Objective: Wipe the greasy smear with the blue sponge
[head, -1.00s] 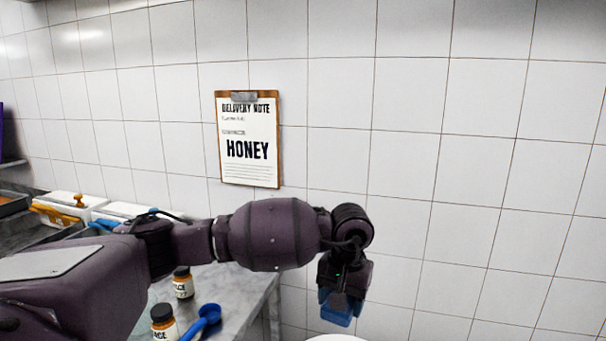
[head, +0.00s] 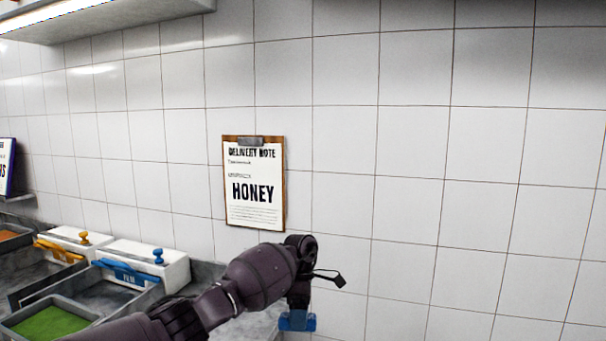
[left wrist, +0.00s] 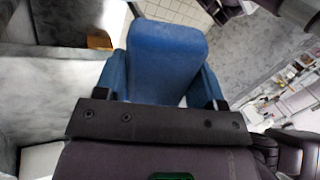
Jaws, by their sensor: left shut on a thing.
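The blue sponge (left wrist: 167,58) fills the middle of the left wrist view, between the fingers of my left gripper (left wrist: 165,88). In the head view my left gripper (head: 298,307) is low in the centre, in front of the tiled wall, and is shut on the sponge (head: 297,321), which shows as a blue block below it. The sponge appears held in the air, with nothing visibly touching it. The greasy smear is not seen in either view. My right gripper is not in view.
A delivery note reading HONEY (head: 254,184) hangs on a clipboard on the wall. White containers with an orange clip (head: 58,250) and a blue clip (head: 127,271) stand at left, near a tray of green contents (head: 48,322). A shelf (head: 110,18) juts out at upper left.

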